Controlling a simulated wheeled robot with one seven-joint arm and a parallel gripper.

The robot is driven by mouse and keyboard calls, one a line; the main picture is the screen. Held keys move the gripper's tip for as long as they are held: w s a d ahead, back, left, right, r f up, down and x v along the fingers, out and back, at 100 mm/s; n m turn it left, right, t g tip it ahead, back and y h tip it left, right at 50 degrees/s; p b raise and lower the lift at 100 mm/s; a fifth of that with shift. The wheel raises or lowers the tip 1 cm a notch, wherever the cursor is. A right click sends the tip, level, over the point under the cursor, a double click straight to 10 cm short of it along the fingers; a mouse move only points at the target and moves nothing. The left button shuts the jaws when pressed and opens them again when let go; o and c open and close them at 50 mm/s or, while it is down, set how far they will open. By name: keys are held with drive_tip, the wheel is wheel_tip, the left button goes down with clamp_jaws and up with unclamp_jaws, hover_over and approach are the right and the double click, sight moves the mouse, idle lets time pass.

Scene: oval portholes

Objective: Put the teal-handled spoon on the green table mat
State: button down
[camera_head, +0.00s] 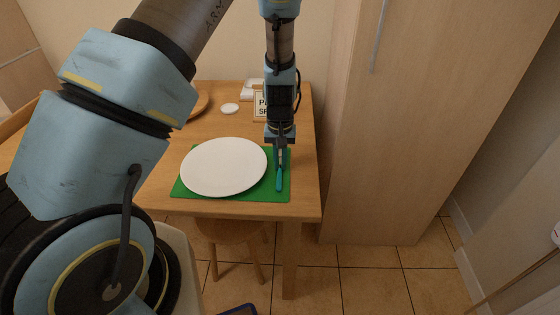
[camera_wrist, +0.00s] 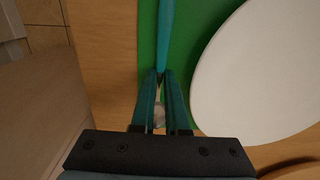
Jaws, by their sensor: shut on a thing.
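The teal-handled spoon (camera_wrist: 165,35) is between the fingers of my gripper (camera_wrist: 163,75), which is shut on it near where the handle meets the metal part. In the head view its teal handle (camera_head: 279,180) points toward the table's front edge, over the right strip of the green table mat (camera_head: 206,196). My gripper (camera_head: 281,151) points down just above that strip. The mat also shows in the wrist view (camera_wrist: 147,40). A white plate (camera_head: 224,167) covers most of the mat, left of the spoon. I cannot tell whether the spoon touches the mat.
The wooden table (camera_head: 305,170) has a narrow bare strip right of the mat. A small white disc (camera_head: 229,109), a round wooden board (camera_head: 200,104) and a sign (camera_head: 260,105) stand farther back. A tall cabinet (camera_head: 420,110) rises to the right. A stool (camera_head: 232,231) is under the front edge.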

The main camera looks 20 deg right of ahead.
sight(280, 167)
drive_tip(key=shift+f, duration=0.2)
drive_tip(key=c, duration=0.9)
unclamp_jaws()
drive_tip(key=shift+r, duration=0.15)
wheel_tip(280, 167, up, 12)
drive_tip(key=b, duration=0.3)
drive_tip(key=s+a+r+n, duration=0.1)
drive_tip(key=a+r, duration=0.1)
drive_tip(key=a, duration=0.8)
drive_tip(key=s+a+r+n+t, duration=0.1)
drive_tip(key=s+a+r, duration=0.1)
drive_tip(key=a, duration=0.8)
drive_tip(key=s+a+r+n, duration=0.1)
drive_tip(key=a+r, duration=0.1)
drive_tip(key=a, duration=0.8)
drive_tip(key=shift+s+a+r+n+t, duration=0.2)
drive_tip(key=shift+r+n+t, duration=0.1)
drive_tip(key=shift+n, duration=0.1)
